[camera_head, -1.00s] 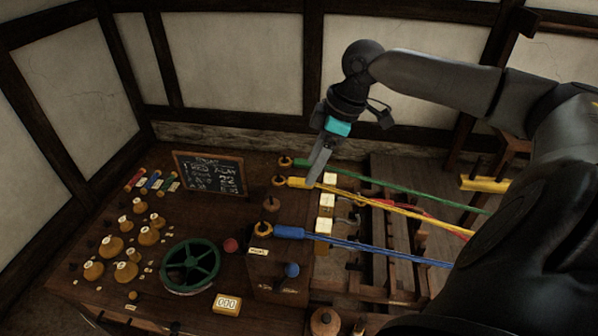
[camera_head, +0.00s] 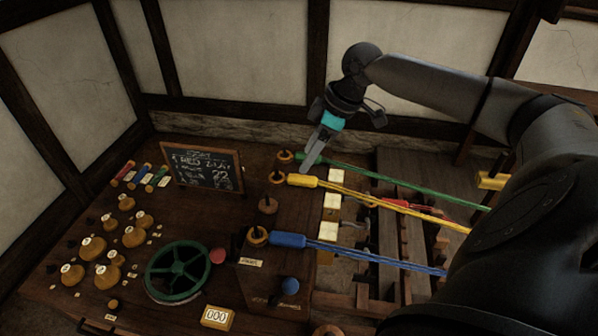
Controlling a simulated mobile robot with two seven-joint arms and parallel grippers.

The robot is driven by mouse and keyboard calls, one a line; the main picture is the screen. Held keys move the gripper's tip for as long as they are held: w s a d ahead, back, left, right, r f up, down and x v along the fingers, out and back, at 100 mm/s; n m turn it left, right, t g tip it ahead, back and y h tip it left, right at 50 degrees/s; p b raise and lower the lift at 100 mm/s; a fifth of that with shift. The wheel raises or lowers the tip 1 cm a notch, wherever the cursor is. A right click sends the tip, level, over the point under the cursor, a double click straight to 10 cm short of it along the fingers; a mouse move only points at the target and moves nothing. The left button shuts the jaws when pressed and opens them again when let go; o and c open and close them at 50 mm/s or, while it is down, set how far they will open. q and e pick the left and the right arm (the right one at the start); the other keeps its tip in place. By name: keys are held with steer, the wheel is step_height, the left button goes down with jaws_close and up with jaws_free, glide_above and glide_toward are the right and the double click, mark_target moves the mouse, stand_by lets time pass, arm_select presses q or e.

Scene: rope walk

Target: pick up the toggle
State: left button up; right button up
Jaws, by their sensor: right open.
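Which piece is the toggle I cannot tell for sure. Candidates are the sleeves on the strand ends: a yellow sleeve (camera_head: 302,181), a blue sleeve (camera_head: 288,240) and a green sleeve (camera_head: 301,157), each beside a round wooden hook piece. A small dark wooden peg piece (camera_head: 268,205) stands left of the yellow sleeve. My right gripper (camera_head: 308,165) points down, open and seemingly empty, its fingers seen nearly edge-on. Its tips appear over the gap between the green and yellow sleeves and partly cover the green one; contact cannot be told. My left gripper is not in view.
Wooden tops (camera_head: 134,236) crowd the bench's left side. A green wheel (camera_head: 178,270), a counter (camera_head: 217,317) and a chalkboard (camera_head: 203,167) stand nearby. Taut strands (camera_head: 380,200) run right over a slatted wooden frame (camera_head: 388,300).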

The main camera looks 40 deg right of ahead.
mark_target(296, 176)
steer(key=shift+x, duration=3.45)
steer(key=shift+a, duration=0.1)
steer(key=shift+c, duration=0.3)
jaws_close()
